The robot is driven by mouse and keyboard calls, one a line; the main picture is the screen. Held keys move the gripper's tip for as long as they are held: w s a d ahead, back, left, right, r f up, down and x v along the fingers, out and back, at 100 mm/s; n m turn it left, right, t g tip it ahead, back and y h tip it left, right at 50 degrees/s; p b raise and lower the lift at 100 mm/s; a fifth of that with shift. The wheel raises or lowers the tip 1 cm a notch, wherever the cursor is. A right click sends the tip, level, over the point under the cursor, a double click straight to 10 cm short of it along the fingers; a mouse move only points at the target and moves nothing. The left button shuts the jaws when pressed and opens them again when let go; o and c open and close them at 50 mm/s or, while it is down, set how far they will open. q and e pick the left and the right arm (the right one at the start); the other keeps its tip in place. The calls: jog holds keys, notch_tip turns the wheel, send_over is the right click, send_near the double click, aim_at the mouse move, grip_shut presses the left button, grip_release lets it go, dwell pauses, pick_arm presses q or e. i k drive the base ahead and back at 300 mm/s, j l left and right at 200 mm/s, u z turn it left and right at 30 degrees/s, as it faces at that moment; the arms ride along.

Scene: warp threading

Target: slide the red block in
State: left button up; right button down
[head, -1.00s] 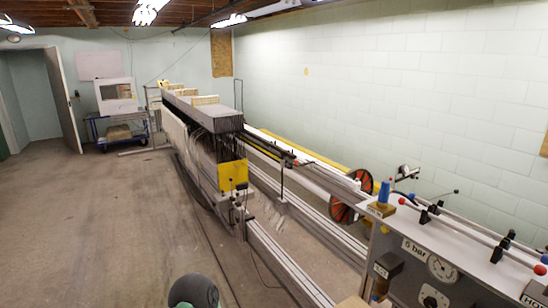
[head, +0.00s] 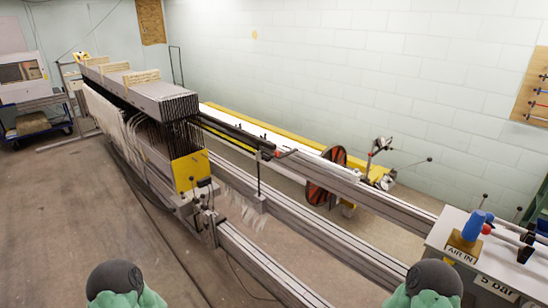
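I cannot make out a clear red block. A small red piece (head: 278,153) sits on the dark rail at the end of the long warp machine (head: 185,95); it is too small to tell whether it is a block. Neither of my grippers is in view. Only rounded green and dark parts of my own arms show at the bottom edge, left and right of the middle.
A red and dark wheel (head: 326,176) stands beside the long metal rails. A grey console (head: 490,255) with a blue-topped fitting (head: 473,225) is at the right. A yellow plate (head: 189,170) faces me on the machine's end. Open floor (head: 70,220) lies at left.

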aim_at(276, 153)
jog(key=i+j+u, duration=0.35)
jog(key=i+j, duration=0.2)
jog(key=i, duration=0.25)
jog(key=i+j, duration=0.15)
jog(key=i, duration=0.25)
jog(key=i+l+u, duration=0.6)
jog(key=i+l, duration=0.05)
jog(key=l, duration=0.05)
